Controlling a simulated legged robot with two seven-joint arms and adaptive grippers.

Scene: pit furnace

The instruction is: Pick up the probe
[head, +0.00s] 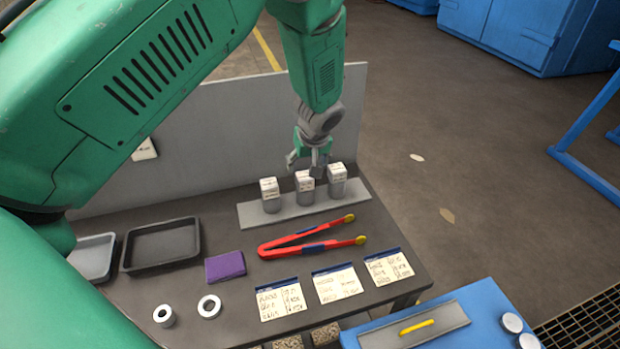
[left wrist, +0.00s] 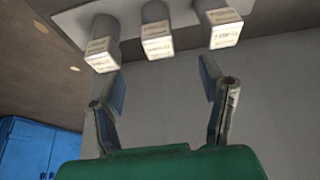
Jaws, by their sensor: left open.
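No object is clearly marked as the probe, and I cannot tell which one it is. A yellow bar (head: 417,327) lies on a grey plate on the blue box at the lower right. Red tongs with yellow tips (head: 300,243) lie on the dark table. My left gripper (head: 306,163) is at the back of the table, close by three grey holders with white labelled tops, near the middle one (head: 304,188). In the left wrist view my left gripper (left wrist: 162,78) is open with nothing between its fingers, and the labelled tops show beyond it. My right gripper is not in view.
The holders stand on a grey strip (head: 250,220). A black tray (head: 160,245), a purple block (head: 225,266), two metal rings and several written cards are on the table (head: 235,325). A grey panel (head: 220,130) stands behind. The blue box (head: 480,300) is at the lower right.

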